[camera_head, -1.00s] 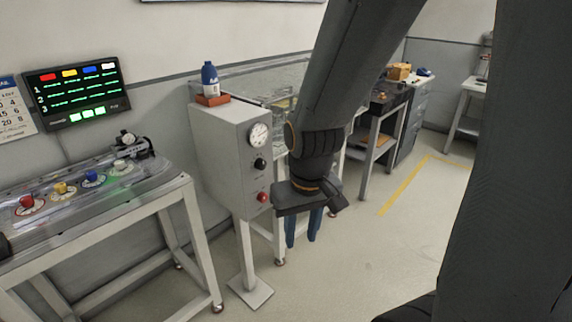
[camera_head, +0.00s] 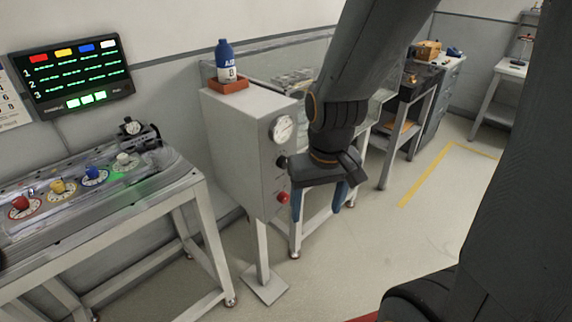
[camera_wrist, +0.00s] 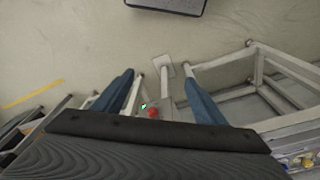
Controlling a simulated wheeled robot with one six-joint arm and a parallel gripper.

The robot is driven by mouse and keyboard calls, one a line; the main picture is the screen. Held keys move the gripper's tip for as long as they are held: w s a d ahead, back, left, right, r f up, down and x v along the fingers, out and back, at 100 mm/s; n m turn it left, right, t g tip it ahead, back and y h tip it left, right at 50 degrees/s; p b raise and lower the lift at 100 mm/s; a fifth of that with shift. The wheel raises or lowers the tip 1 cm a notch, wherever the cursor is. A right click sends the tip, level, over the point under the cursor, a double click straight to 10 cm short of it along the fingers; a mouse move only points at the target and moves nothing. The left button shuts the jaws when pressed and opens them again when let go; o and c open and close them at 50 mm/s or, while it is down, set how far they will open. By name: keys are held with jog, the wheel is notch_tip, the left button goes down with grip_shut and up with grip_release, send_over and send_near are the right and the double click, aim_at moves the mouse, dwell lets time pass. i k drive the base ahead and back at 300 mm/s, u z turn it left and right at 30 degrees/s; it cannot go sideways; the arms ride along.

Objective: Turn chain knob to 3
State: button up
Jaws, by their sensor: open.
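The grey control box (camera_head: 235,150) has a round white gauge (camera_head: 283,128), a black knob (camera_head: 281,162) and a red button (camera_head: 283,197) on its front. Four coloured dial knobs, red (camera_head: 20,203), yellow (camera_head: 58,187), blue (camera_head: 93,174) and whitish (camera_head: 123,161), stand on the bench at left. No readable label tells me which is the chain knob. My gripper (camera_head: 320,214) is open and empty, pointing down in front of the box, its dark body close beside the black knob; contact is unclear. In the wrist view, the red button (camera_wrist: 152,113) shows between the blue fingers.
A lit screen (camera_head: 72,76) with coloured columns and numbered rows hangs above the left bench (camera_head: 150,205). A blue bottle (camera_head: 225,58) stands in an orange tray on the box. Work tables stand behind my arm. Floor in front of the box and at right is clear.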

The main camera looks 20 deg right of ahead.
aim_at(281, 162)
jog(key=z, duration=0.25)
jog(key=k, duration=0.6)
jog(key=z, duration=0.55)
jog(key=k, duration=0.6)
jog(key=u, duration=0.6)
jog(key=i, duration=0.8)
